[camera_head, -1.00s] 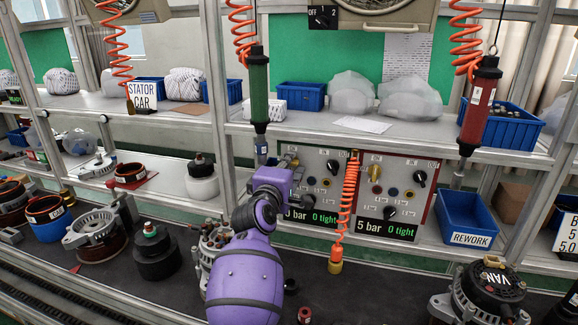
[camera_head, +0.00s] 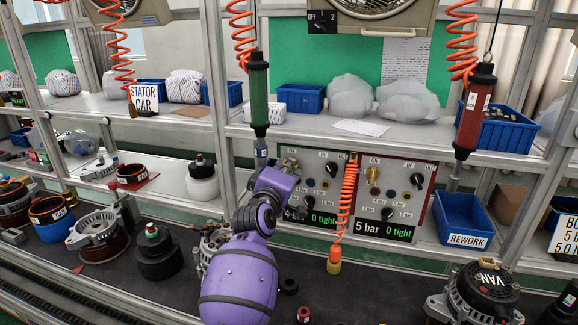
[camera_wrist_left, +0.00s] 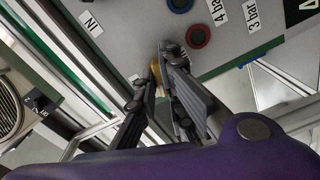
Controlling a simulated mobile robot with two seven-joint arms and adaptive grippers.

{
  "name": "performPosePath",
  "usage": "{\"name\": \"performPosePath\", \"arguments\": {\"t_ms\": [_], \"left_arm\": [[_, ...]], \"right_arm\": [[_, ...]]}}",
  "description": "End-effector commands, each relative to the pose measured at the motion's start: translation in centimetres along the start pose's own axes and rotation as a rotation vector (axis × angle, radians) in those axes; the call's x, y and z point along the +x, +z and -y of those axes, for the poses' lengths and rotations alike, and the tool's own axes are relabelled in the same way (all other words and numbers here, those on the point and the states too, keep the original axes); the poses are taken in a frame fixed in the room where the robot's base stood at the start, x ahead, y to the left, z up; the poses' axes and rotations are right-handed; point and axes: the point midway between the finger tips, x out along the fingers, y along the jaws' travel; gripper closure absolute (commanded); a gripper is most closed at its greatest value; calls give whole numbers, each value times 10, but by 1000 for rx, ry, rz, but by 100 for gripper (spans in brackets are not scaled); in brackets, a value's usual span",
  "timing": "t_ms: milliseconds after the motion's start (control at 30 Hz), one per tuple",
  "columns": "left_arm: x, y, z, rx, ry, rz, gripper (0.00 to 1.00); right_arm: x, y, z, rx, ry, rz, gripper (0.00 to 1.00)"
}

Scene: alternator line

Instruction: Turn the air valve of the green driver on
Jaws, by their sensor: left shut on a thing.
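The green driver (camera_head: 259,95) hangs upright from an orange coiled hose. Below and right of it stands the left control panel (camera_head: 318,168), with knobs, coloured ports and a display reading "0 tight". My left gripper (camera_head: 288,164) is at the upper left of this panel, and my purple wrist hides part of the panel and display. In the left wrist view, the gripper (camera_wrist_left: 165,85) is shut on a small brass valve (camera_wrist_left: 156,72) near the "IN" label. The fingers hide most of the valve, so its handle direction is unclear. My right gripper is out of view.
A red-framed panel (camera_head: 377,170) with its own brass valve stands just to the right. An orange coiled hose (camera_head: 347,200) hangs between the panels. A red driver (camera_head: 474,110) hangs farther right. Alternator parts stand on the dark bench around my arm.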

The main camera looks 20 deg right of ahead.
Motion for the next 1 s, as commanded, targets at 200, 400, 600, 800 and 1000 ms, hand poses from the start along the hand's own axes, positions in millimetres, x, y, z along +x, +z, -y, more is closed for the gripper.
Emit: {"name": "performPosePath", "arguments": {"t_ms": [200,400,600,800,1000], "left_arm": [[0,-1,-2,209,1,0,100],[0,-1,-2,399,1,0,100],[0,-1,-2,589,1,0,100],[0,-1,-2,779,1,-1,100],[0,-1,-2,955,1,-1,100]], "right_arm": [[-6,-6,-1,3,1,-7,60],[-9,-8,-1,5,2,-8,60],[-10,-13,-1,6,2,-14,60],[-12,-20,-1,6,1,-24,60],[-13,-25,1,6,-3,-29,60]]}}
